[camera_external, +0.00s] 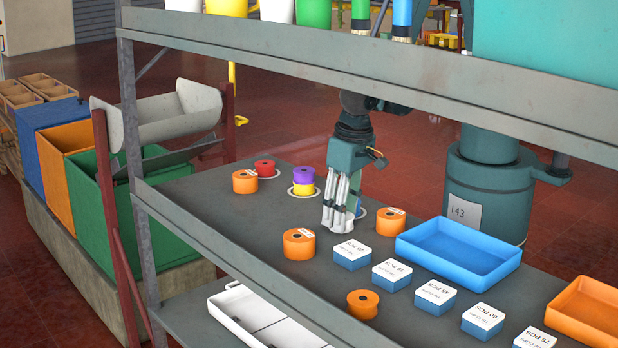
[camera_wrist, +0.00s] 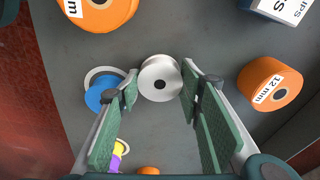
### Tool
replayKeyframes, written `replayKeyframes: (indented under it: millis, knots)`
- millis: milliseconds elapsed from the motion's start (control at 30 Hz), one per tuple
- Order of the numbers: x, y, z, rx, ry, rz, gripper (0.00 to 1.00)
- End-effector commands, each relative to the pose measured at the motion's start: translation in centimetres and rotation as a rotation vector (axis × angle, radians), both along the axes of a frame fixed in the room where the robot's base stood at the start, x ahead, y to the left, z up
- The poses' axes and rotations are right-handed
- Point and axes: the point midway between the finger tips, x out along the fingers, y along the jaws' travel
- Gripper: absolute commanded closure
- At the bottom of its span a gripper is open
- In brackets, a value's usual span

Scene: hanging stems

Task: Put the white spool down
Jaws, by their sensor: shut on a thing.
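The white spool (camera_wrist: 160,78) is between my fingertips in the wrist view, its round end with a dark centre hole facing the camera. My gripper (camera_wrist: 160,88) is shut on it, one green-padded finger on each side. In the external view my gripper (camera_external: 341,212) points down, low over the grey shelf top (camera_external: 240,225). A blue spool (camera_wrist: 101,92) on a white disc is close beside the left finger.
Orange spools (camera_external: 299,244) (camera_wrist: 270,83) stand around. A purple-and-yellow stack (camera_external: 303,182) and a red spool (camera_external: 265,168) stand on white discs. Blue-and-white boxes (camera_external: 352,255), a blue tray (camera_external: 458,252) and an orange tray (camera_external: 590,312) are to the right. An upper shelf (camera_external: 400,70) crosses in front.

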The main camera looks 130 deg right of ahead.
Motion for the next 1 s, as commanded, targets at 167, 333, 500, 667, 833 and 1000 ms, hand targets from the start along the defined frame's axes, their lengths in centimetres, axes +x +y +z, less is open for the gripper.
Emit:
replayKeyframes:
  millis: [167,333,500,667,833,1000]
  knots:
    - [0.0,0.0,0.2,0.0,0.0,0.0,0.78]
    - [0.0,0.0,0.9,0.0,0.0,0.0,0.78]
    - [0.0,0.0,2.2,0.0,0.0,0.0,0.78]
    - [0.0,0.0,3.9,0.0,0.0,0.0,0.78]
    - [0.0,0.0,5.9,0.0,0.0,0.0,0.78]
    - [0.0,0.0,7.7,0.0,0.0,0.0,0.78]
